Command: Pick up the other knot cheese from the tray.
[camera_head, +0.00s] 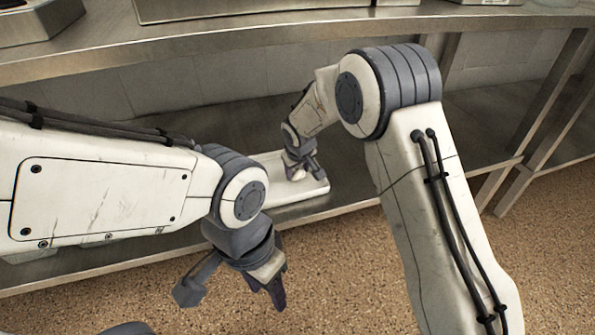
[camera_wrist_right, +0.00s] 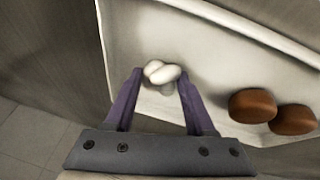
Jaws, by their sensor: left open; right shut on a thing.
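The white tray (camera_head: 316,186) sits on the lower metal shelf in the head view. My right gripper (camera_head: 302,166) reaches down over the tray. In the right wrist view its purple fingers (camera_wrist_right: 160,76) are shut on a white knot cheese (camera_wrist_right: 162,72), at the tray's inner side. The cheese looks like lumpy, rounded white strands. Whether it touches the tray floor is hard to tell. The tray (camera_wrist_right: 215,50) fills much of this view. My left gripper (camera_head: 232,290) is open and empty, hanging in front of the shelf edge, over the floor.
Two round brown items (camera_wrist_right: 252,105) (camera_wrist_right: 292,119) lie in the tray, to the right of the fingers in the wrist view. An upper metal counter (camera_head: 250,32) runs above the shelf. The speckled floor (camera_head: 340,280) in front is clear.

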